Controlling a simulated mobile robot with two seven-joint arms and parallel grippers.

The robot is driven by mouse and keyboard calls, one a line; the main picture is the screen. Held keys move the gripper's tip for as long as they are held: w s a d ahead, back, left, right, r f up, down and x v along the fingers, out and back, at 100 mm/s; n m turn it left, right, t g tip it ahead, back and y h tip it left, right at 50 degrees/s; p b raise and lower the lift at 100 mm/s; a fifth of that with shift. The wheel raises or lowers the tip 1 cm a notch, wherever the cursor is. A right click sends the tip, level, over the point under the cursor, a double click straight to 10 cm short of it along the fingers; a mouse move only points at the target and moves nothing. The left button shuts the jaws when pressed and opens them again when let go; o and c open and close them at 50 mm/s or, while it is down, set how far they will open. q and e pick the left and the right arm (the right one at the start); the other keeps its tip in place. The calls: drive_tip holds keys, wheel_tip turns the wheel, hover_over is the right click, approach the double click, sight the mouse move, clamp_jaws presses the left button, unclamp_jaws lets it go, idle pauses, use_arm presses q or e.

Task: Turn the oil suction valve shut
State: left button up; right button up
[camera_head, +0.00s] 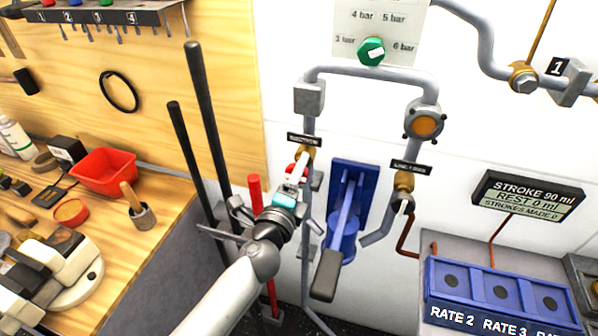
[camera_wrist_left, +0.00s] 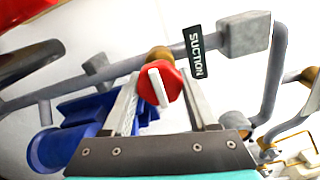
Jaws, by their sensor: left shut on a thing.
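The oil suction valve shows in the left wrist view as a red knob (camera_wrist_left: 172,82) with a white bar across it, on a brass body beside a black SUCTION label (camera_wrist_left: 195,50). In the head view its brass body (camera_head: 307,155) sits on a grey pipe, and my gripper hides most of the knob. My left gripper (camera_head: 297,180) reaches it from the front. In the left wrist view its two fingers (camera_wrist_left: 160,88) stand on either side of the knob and are shut on it. My right gripper is not in view.
A blue pump with a lever (camera_head: 346,200) stands just right of the valve. A second brass valve (camera_head: 403,182) is further right. Dark upright bars (camera_head: 205,120) and a red bar (camera_head: 256,190) stand to the left. A workbench with a red bin (camera_head: 104,171) is far left.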

use_arm(q)
drive_tip(key=o, duration=1.4)
drive_tip(key=shift+s+a, duration=0.25)
drive_tip(key=shift+s, duration=0.35)
drive_tip(key=shift+b+v, duration=0.8)
drive_tip(key=shift+v, duration=6.2)
